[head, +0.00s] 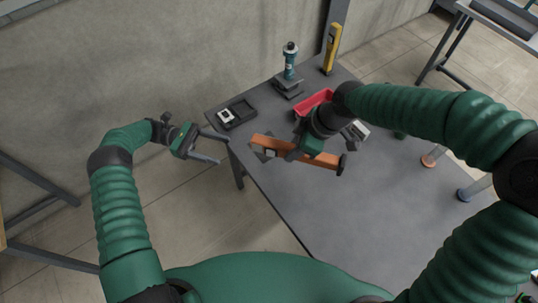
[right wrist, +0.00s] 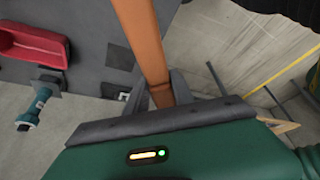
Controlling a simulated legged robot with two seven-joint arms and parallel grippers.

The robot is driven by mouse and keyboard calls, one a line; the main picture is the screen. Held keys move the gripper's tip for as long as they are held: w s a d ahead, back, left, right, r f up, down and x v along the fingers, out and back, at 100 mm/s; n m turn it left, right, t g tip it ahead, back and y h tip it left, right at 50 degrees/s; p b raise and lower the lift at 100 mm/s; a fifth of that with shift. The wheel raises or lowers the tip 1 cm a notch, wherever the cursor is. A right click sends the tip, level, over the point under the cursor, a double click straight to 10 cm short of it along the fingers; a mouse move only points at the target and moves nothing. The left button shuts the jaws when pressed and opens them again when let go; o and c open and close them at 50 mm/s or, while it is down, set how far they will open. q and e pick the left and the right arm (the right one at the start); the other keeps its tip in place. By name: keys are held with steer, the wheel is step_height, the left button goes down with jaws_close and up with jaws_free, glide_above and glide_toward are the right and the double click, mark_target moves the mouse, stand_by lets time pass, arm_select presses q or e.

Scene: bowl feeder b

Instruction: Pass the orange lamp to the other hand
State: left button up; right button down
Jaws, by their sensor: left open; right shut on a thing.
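The orange lamp (head: 326,160) is a long, bar-like thing with a dark end at its right, held roughly level above the table's near left part. My right gripper (head: 300,153) is shut on it around its middle. The lamp also shows in the right wrist view (right wrist: 143,40), running up from between the fingers (right wrist: 158,92). My left gripper (head: 222,148) is open and empty, left of the lamp's left end and apart from it. Its fingers point right, toward the lamp. My right wrist partly hides the grip in the head view.
The grey table (head: 330,215) has a clear front. At its back stand a black tray (head: 246,120) with a white item, a teal tool (head: 290,62) on a stand, a yellow thing (head: 332,48) and a red bin (head: 313,101).

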steer(key=d+r, duration=0.4)
steer(key=r, duration=0.1)
steer(key=shift+d+r, duration=0.1)
steer(key=shift+r, duration=0.1)
arm_select(q)
steer(key=w+d+r+m, duration=0.1)
steer(key=d+r+m, duration=0.4)
steer(key=m, duration=2.8)
glide_toward(289, 145)
step_height(289, 145, up, 3)
steer(key=a, duration=0.3)
steer(key=m, duration=0.3)
steer(key=x, duration=1.3)
steer(key=shift+w+d+r, duration=0.1)
steer(key=shift+w+r, duration=0.3)
